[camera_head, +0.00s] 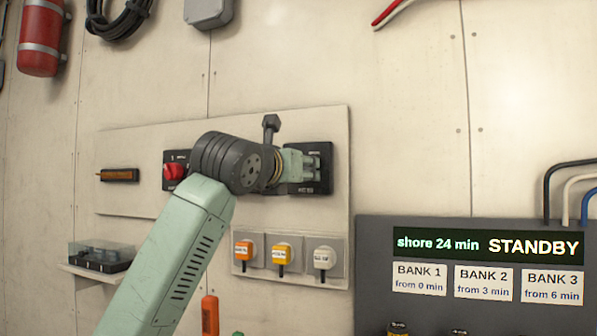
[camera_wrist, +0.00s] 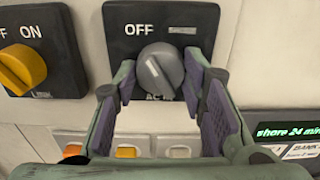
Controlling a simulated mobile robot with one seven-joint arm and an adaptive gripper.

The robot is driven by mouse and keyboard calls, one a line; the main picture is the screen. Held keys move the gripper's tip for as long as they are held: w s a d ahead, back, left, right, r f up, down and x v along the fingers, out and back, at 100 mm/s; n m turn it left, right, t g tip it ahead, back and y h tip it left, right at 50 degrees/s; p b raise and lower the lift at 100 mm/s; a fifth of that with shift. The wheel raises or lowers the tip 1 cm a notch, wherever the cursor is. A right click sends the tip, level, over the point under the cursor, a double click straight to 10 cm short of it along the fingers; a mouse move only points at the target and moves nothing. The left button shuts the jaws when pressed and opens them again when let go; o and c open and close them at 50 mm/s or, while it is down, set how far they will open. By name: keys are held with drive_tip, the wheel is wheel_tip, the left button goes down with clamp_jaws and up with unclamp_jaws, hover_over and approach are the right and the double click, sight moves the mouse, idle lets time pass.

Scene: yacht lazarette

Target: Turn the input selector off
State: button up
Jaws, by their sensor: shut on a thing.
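The input selector is a grey round knob (camera_wrist: 160,70) on a black plate (camera_wrist: 118,28) in the wrist view. "OFF" is printed above it to the left, and a paler label sits above it to the right. A partly covered label below reads like "AC IN". The white mark on the knob slants toward the upper left, near OFF. My gripper (camera_wrist: 161,82) is shut on the knob, one finger on each side. In the head view my gripper (camera_head: 305,163) is at the right-hand black switch plate (camera_head: 325,180) and hides the knob.
A yellow-orange knob (camera_wrist: 22,69) marked ON is left of the selector. In the head view a red knob (camera_head: 174,171) sits farther left. Capped sockets (camera_head: 282,253) are below. A grey display box (camera_head: 475,225) reading STANDBY stands at the lower right.

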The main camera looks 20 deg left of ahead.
drive_tip(key=o, duration=1.2)
drive_tip(key=shift+c, duration=0.2)
drive_tip(key=s, duration=1.2)
drive_tip(key=shift+a, duration=0.2)
